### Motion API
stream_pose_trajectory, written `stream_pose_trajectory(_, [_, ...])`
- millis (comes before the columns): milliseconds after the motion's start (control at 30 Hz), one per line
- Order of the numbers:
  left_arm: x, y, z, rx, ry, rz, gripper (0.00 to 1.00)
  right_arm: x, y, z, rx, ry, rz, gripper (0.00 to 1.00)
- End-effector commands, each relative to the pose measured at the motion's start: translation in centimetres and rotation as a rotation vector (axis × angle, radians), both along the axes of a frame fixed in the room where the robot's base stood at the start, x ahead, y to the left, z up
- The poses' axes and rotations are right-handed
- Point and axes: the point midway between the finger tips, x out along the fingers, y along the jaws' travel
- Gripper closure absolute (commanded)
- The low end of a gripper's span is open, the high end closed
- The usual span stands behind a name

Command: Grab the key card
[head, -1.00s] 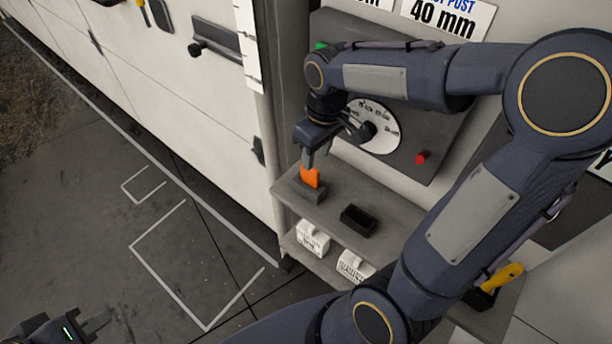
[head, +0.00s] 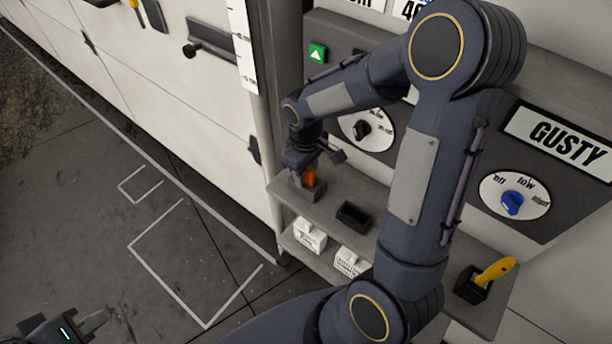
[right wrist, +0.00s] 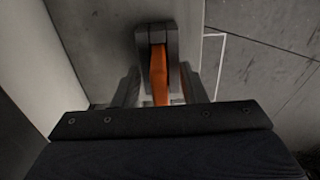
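The orange key card (head: 309,177) stands upright in a small grey holder (head: 308,193) on the left part of the grey shelf. My right gripper (head: 303,178) points down over it, and its fingers hide part of the card. In the right wrist view the card (right wrist: 158,76) and its holder (right wrist: 144,48) show between my right gripper's two spread fingers (right wrist: 160,90), with gaps at the sides. My left gripper (head: 92,324) is at the bottom left corner, partly cut off, away from the shelf.
An empty black tray (head: 354,216) sits on the shelf (head: 335,193) to the right of the holder. White boxes (head: 310,235) stand on the lower shelf. A yellow-handled tool (head: 494,271) stands at the right. A panel with dials (head: 512,197) rises behind.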

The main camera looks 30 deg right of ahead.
Motion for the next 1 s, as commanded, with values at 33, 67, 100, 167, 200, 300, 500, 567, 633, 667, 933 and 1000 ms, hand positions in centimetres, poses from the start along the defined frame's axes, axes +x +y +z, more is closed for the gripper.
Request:
stream_pose_trajectory(33, [0.0, 0.0, 0.0, 0.0, 0.0, 0.0, 1.0, 0.0, 0.0, 0.0, 0.0, 0.0, 0.0, 0.62])
stream_pose_trajectory(67, [0.0, 0.0, 0.0, 0.0, 0.0, 0.0, 1.0, 0.0, 0.0, 0.0, 0.0, 0.0, 0.0, 0.62])
stream_pose_trajectory(100, [0.0, 0.0, 0.0, 0.0, 0.0, 0.0, 1.0, 0.0, 0.0, 0.0, 0.0, 0.0, 0.0, 0.63])
stream_pose_trajectory(167, [0.0, 0.0, 0.0, 0.0, 0.0, 0.0, 1.0, 0.0, 0.0, 0.0, 0.0, 0.0, 0.0, 0.71])
stream_pose_trajectory(200, [0.0, 0.0, 0.0, 0.0, 0.0, 0.0, 1.0, 0.0, 0.0, 0.0, 0.0, 0.0, 0.0, 0.76])
stream_pose_trajectory(300, [0.0, 0.0, 0.0, 0.0, 0.0, 0.0, 1.0, 0.0, 0.0, 0.0, 0.0, 0.0, 0.0, 0.89])
stream_pose_trajectory(500, [0.0, 0.0, 0.0, 0.0, 0.0, 0.0, 1.0, 0.0, 0.0, 0.1, 0.0, 0.0, 0.0, 1.0])
stream_pose_trajectory(567, [0.0, 0.0, 0.0, 0.0, 0.0, 0.0, 1.0, 0.0, 0.0, 0.1, 0.0, 0.0, 0.0, 1.0])
stream_pose_trajectory(633, [0.0, 0.0, 0.0, 0.0, 0.0, 0.0, 1.0, 0.0, 0.0, 0.1, 0.0, -0.001, 0.0, 1.0])
stream_pose_trajectory(667, [0.0, 0.0, 0.0, 0.0, 0.0, 0.0, 1.0, 0.0, 0.0, 0.1, 0.0, -0.001, 0.0, 1.0])
stream_pose_trajectory(933, [0.0, 0.0, -0.2, 0.0, 0.0, 0.0, 1.0, 0.2, 0.0, 3.6, 0.0, -0.009, 0.001, 1.0])
stream_pose_trajectory(1000, [0.0, 0.0, -0.3, 0.0, 0.0, 0.0, 1.0, 0.1, 0.0, 5.1, 0.001, -0.007, 0.0, 1.0])
